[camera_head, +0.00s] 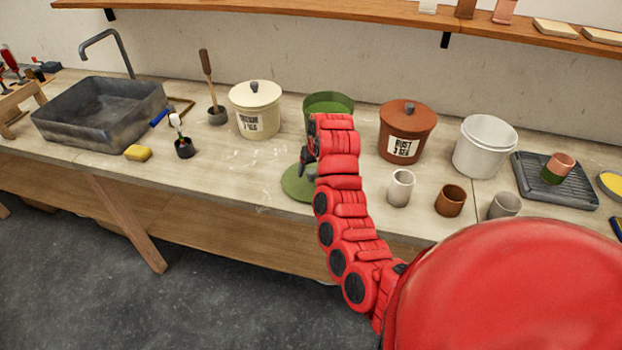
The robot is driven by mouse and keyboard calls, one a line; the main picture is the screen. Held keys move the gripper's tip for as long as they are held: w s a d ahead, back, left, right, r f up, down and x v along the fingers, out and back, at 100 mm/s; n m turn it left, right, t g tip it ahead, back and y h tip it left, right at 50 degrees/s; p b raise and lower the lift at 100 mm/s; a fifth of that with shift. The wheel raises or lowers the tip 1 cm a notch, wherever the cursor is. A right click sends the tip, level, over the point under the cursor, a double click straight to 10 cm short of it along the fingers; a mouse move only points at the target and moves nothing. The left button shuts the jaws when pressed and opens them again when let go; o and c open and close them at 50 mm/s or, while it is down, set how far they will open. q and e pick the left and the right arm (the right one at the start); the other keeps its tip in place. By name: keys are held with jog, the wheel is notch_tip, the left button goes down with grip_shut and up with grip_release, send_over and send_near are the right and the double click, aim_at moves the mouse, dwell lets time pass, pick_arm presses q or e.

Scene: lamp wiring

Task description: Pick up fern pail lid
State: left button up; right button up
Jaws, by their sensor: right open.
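The fern pail lid (296,186) is a green disc lying flat on the workbench in front of the green pail. My right arm covers its right side. The green fern pail (325,104) stands open behind my arm, with its lower part hidden. My right gripper (306,168) is open and points down at the lid, over its far part. I cannot tell whether its fingers touch the lid or its knob. My left gripper is not in view.
A lidded cream pail (255,112) stands left of the green pail. A lidded rust pail (406,132) and a white pail (484,148) stand right. Small cups (400,188) sit right of my arm. The bench left of the lid is clear.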

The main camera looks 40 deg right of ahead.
aim_at(312, 172)
jog(key=shift+p+x, duration=0.55)
jog(key=shift+x, duration=1.15)
jog(key=shift+d, duration=0.15)
grip_shut()
